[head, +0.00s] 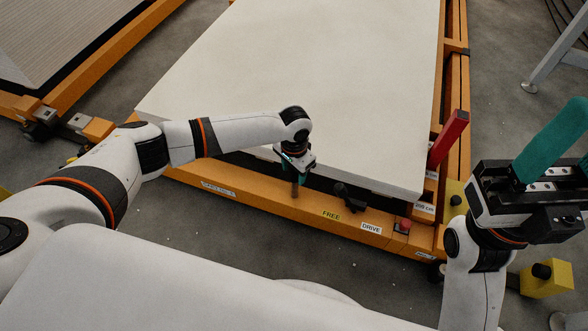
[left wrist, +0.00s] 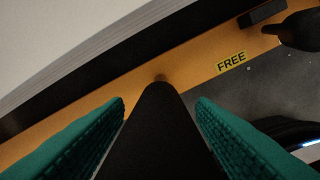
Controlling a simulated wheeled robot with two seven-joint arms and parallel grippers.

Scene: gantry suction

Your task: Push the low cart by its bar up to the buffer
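A low orange frame (head: 270,195), which looks like the cart, carries a large white board (head: 300,80). Its front rail has labels "FREE" (head: 331,215) and "DRIVE" (head: 371,228); "FREE" also shows in the left wrist view (left wrist: 231,63). My left gripper (head: 299,178) points down over this rail. Its teal fingers stand wide apart (left wrist: 160,120) in the left wrist view, with a dark shape between them and a small brown peg (left wrist: 160,78) beyond. My right gripper (head: 570,150) is raised at the right, its fingers apart and partly cut off. I cannot identify a bar or buffer for certain.
A black knob (head: 348,196) and a red button (head: 403,225) sit on the front rail. A red upright piece (head: 449,138) stands at the right corner. A yellow block (head: 545,279) is at lower right. Another orange frame (head: 70,75) stands at upper left. Grey floor lies between.

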